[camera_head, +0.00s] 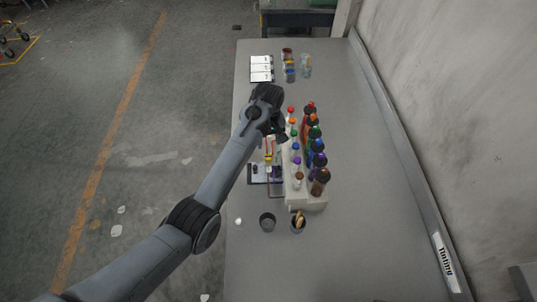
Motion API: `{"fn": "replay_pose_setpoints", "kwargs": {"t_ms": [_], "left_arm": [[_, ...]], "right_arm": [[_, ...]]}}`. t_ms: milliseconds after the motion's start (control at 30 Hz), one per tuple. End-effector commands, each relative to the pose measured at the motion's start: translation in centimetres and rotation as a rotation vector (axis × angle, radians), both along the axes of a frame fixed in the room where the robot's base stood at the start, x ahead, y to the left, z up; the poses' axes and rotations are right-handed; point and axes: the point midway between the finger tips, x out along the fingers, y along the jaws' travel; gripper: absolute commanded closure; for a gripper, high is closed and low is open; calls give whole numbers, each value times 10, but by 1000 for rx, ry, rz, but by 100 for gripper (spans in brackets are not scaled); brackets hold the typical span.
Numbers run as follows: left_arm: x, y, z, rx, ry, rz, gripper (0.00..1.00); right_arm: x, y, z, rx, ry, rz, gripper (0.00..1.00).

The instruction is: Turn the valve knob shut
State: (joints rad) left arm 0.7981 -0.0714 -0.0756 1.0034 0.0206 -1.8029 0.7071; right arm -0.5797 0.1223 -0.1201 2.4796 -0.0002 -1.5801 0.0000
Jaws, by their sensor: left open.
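I cannot make out a valve knob for certain in the head view. My left arm reaches in from the lower left, over the grey bench (350,240). My left gripper (279,136) is open above the bench, at the left of a rack of bottles. The gripper is dark and small here, and it partly hides what lies below it. A small red and yellow item (269,150) shows just under and left of the gripper. I cannot tell whether they touch. My right gripper is not in view.
Several bottles with coloured caps (315,146) stand on a pale stepped rack (305,203). Jars (289,74) and a white sheet (261,69) lie at the far end. The bench's right side is clear.

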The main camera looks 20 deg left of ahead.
Motion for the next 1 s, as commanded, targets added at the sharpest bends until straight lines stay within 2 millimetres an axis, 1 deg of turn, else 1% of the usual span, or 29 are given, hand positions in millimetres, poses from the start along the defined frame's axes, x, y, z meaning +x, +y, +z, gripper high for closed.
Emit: {"fn": "replay_pose_setpoints", "kwargs": {"t_ms": [100,300,500,700,967,1000], "left_arm": [[-1,0,-20,1,4,0,43],[-1,1,-53,0,4,0,43],[-1,1,-76,0,2,1,43],[-1,0,-86,-1,1,0,43],[-1,0,-87,0,1,0,43],[-1,0,-87,0,1,0,45]], "right_arm": [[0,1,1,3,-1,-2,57],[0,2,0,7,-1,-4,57],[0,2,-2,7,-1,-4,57],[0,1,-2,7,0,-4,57],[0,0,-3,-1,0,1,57],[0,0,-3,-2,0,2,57]]}}
